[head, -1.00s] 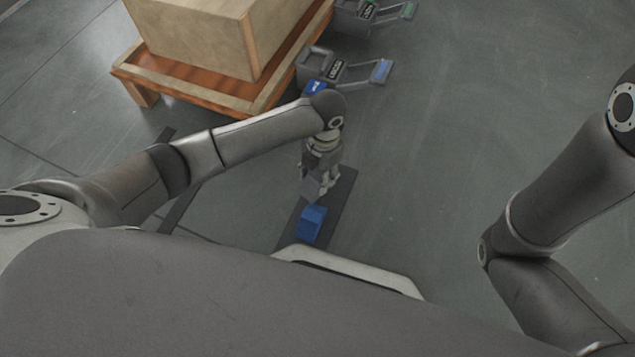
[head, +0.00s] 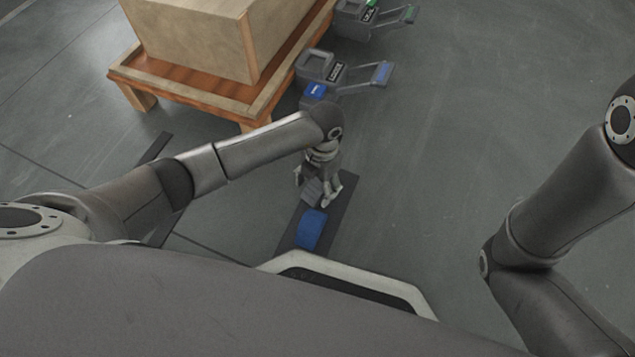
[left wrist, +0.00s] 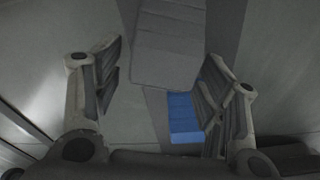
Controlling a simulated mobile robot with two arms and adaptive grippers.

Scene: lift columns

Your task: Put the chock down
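A grey ribbed block (head: 312,191) and a blue ribbed block (head: 311,231) are close together over a dark floor strip (head: 343,207). Which is the chock, or whether they are one piece, I cannot tell. My left gripper (head: 313,194) points down with its fingers spread either side of the grey block. In the left wrist view the grey block (left wrist: 168,42) lies between the two parted fingers, with a gap at the left finger. The blue block (left wrist: 185,119) is beside the right finger, which partly hides it. My right gripper is out of view.
A large crate (head: 190,40) rests on an orange-brown wooden stand (head: 180,91) at upper left. Grey pedal units, one with a blue mark (head: 320,66) and one with a green mark (head: 362,18), stand beside it. The floor to the right is clear.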

